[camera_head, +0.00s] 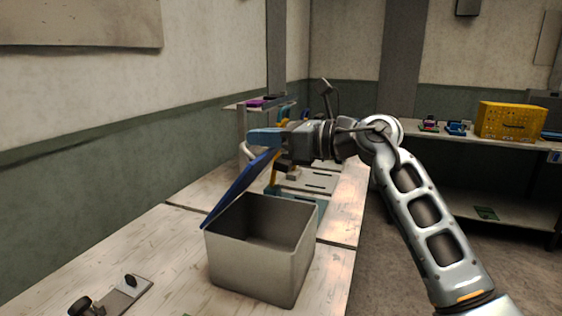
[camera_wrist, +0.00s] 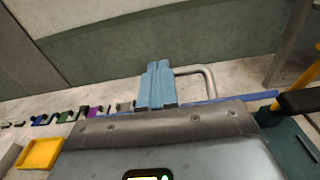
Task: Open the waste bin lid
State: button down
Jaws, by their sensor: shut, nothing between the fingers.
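The waste bin (camera_head: 262,257) is an open-topped grey box on the bench, and its inside looks empty. Its blue lid (camera_head: 238,187) stands up from the left side of the bin, tilted, with the opening uncovered. My gripper (camera_head: 262,138) is above the bin at the lid's upper end, its blue fingers pointing left. The fingers also show in the wrist view (camera_wrist: 157,85), shut together with nothing between them. A thin blue strip, likely the lid's edge (camera_wrist: 235,99), runs beside the fingertips there. I cannot tell whether they touch the lid.
A fixture with a dark wheel (camera_head: 122,295) lies on the bench at the front left. A rack with a purple item (camera_head: 262,102) stands behind the bin. A yellow crate (camera_head: 510,120) sits on the far bench. The wall is close on the left.

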jog(key=w+a+r, duration=0.2)
jog(key=a, duration=0.3)
jog(key=shift+w+a+r, duration=0.2)
jog(key=shift+a+r, duration=0.05)
jog(key=shift+a, duration=0.15)
dwell(0.8)
